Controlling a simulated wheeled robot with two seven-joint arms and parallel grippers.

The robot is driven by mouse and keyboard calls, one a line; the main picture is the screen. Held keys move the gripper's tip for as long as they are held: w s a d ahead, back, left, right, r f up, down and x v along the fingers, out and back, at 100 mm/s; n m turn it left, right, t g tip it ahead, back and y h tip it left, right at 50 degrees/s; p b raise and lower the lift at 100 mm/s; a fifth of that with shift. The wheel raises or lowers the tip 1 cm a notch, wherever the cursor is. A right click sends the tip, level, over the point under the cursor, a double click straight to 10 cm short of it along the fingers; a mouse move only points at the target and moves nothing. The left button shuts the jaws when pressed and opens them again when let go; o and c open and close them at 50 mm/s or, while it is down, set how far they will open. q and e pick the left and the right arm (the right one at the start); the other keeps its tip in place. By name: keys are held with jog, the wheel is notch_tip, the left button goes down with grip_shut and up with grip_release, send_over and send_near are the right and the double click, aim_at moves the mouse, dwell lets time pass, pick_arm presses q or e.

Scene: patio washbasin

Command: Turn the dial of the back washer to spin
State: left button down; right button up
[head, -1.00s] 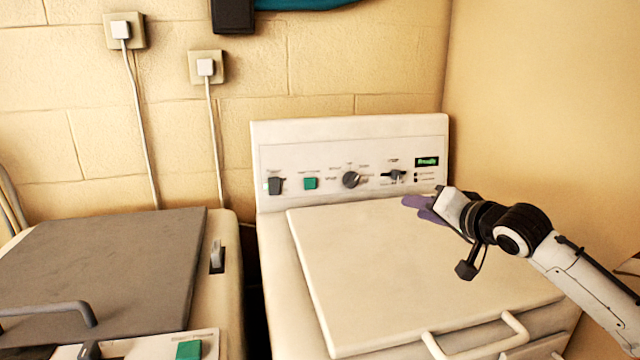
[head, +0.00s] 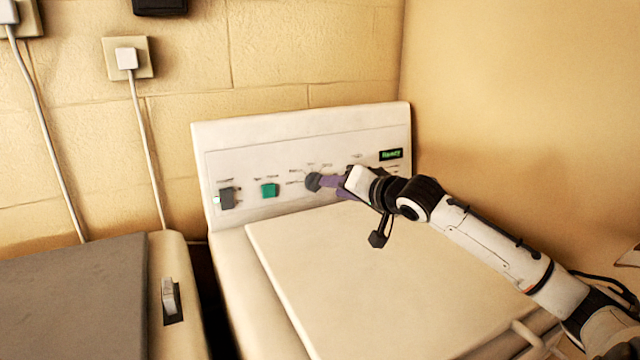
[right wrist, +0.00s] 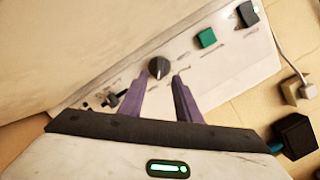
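The white washer (head: 225,262) against the wall has an upright control panel (head: 240,160) at its rear. Its round dark dial (head: 312,181) sits mid-panel; it also shows in the right wrist view (right wrist: 159,67). My right gripper (head: 328,183) reaches in from the right, its purple fingertips at the dial in the head view. In the right wrist view my right gripper (right wrist: 158,80) is open, with the dial just ahead of the gap between its fingers. Whether a finger touches the dial I cannot tell. My left gripper is not in view.
A green button (head: 270,190) and a grey switch (head: 229,198) lie left of the dial. A lit green display (head: 391,154) is at the panel's right. A grey-lidded washer (head: 75,300) stands to the left. A tan wall (head: 500,110) borders the right.

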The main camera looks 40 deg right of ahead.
aim_at(318, 185)
jog(key=p+x, duration=0.1)
jog(key=x, duration=0.4)
jog(key=shift+w+d, duration=0.1)
jog(key=shift+w, duration=0.25)
jog(key=shift+w+d+f, duration=0.1)
jog(key=shift+w+f, duration=0.25)
jog(key=shift+w, duration=0.3)
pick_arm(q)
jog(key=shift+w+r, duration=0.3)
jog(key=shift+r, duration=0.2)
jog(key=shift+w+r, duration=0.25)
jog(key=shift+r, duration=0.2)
pick_arm(e)
grip_shut()
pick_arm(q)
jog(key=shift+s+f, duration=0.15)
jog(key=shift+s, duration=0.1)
